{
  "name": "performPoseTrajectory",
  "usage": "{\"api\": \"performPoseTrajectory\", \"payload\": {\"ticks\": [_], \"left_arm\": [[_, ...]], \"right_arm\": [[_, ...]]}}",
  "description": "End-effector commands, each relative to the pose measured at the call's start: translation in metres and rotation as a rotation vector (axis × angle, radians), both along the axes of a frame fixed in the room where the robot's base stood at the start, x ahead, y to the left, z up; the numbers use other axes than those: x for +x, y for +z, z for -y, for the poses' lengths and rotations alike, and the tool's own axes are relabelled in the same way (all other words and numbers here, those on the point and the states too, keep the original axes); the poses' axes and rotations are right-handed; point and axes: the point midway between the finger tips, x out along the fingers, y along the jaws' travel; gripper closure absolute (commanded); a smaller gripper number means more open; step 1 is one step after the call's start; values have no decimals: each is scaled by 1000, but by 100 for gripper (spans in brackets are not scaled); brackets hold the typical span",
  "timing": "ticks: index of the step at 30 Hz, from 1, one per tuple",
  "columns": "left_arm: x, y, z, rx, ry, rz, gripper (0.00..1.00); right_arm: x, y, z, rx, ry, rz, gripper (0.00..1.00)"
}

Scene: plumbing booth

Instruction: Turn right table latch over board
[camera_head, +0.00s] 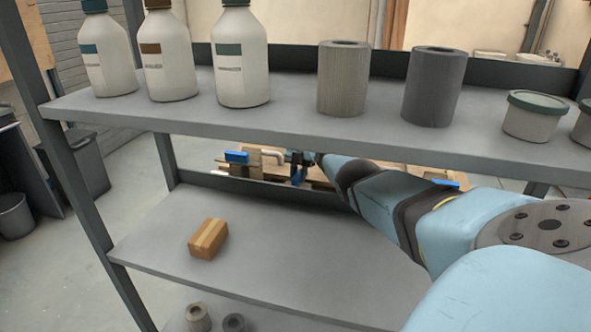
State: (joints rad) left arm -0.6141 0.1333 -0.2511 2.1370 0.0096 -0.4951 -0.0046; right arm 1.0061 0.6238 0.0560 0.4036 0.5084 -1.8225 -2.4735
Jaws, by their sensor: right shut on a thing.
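My right arm reaches from the right under the upper shelf board to a wooden board (398,170) on a table behind the rack. My right gripper (297,163) is small and dark at the arm's far end. It is shut on a blue latch (298,177), partly covered by the fingers. The latch's exact angle over the board is too small to tell. Another blue piece (236,156) sits at the board's left end, and one more blue piece (446,183) shows at the right, beyond my arm. My left gripper is not in view.
A grey metal rack stands in front. Its upper shelf (300,122) carries white bottles (240,60), two grey rolls (343,80) and lidded tubs (533,118). The lower shelf (270,255) holds a small cardboard box (208,238). A pale pipe piece (272,156) lies near the gripper.

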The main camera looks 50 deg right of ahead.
Motion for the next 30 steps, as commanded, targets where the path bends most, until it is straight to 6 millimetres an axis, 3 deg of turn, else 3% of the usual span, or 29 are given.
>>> {"api": "performPoseTrajectory", "payload": {"ticks": [6, 7, 9, 20, 30], "left_arm": [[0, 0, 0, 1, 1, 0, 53], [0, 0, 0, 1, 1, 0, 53], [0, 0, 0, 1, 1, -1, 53], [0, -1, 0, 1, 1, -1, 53], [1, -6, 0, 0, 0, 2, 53]], "right_arm": [[0, 1, 1, -2, -1, 1, 100], [0, 1, 1, -2, -1, 1, 70], [0, 1, 1, -2, -1, 1, 54], [1, 5, 2, -1, -2, 2, 53], [8, 53, 21, 0, -2, 3, 53]]}}
